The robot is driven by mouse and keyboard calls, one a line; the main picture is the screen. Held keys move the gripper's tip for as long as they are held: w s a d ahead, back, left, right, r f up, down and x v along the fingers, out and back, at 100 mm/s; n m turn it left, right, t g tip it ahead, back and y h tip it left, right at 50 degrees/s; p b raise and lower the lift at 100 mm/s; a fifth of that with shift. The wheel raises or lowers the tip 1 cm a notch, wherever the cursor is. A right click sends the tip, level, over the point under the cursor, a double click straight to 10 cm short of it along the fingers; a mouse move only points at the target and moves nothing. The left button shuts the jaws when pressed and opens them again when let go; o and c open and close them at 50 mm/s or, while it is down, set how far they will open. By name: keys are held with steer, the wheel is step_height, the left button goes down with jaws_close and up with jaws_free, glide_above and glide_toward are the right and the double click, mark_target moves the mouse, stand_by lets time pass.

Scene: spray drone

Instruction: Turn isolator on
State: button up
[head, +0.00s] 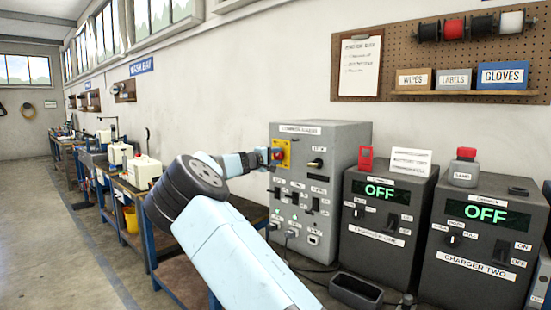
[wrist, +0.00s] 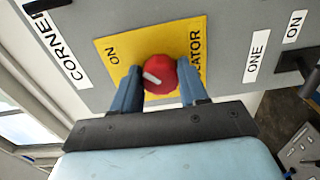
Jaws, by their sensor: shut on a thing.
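The isolator is a red rotary knob (wrist: 160,75) with a pale pointer mark, on a yellow plate (wrist: 122,50) lettered "ON" and, partly covered, "...CATOR" or similar. In the head view the yellow plate (head: 286,146) is at the upper left of the grey charger cabinet (head: 345,140). My gripper (wrist: 157,88) is shut on the red knob, one finger on each side of it. It also shows in the head view (head: 274,156), reaching the plate from the left. The pointer mark slants; which position it marks I cannot tell.
Below and beside the plate are several switches and cables on the cabinet front. Charger boxes (head: 385,205) and (head: 478,240) to the right both read "OFF". A black tray (head: 357,292) sits low in front. Workbenches line the wall at left, with open floor beside them.

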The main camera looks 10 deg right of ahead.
steer(key=o, duration=0.8)
steer(key=shift+d+f, duration=0.1)
steer(key=shift+f, duration=0.25)
steer(key=shift+o, duration=1.3)
steer(key=shift+r, duration=0.2)
steer(key=v, duration=1.4)
steer(key=shift+w, duration=0.1)
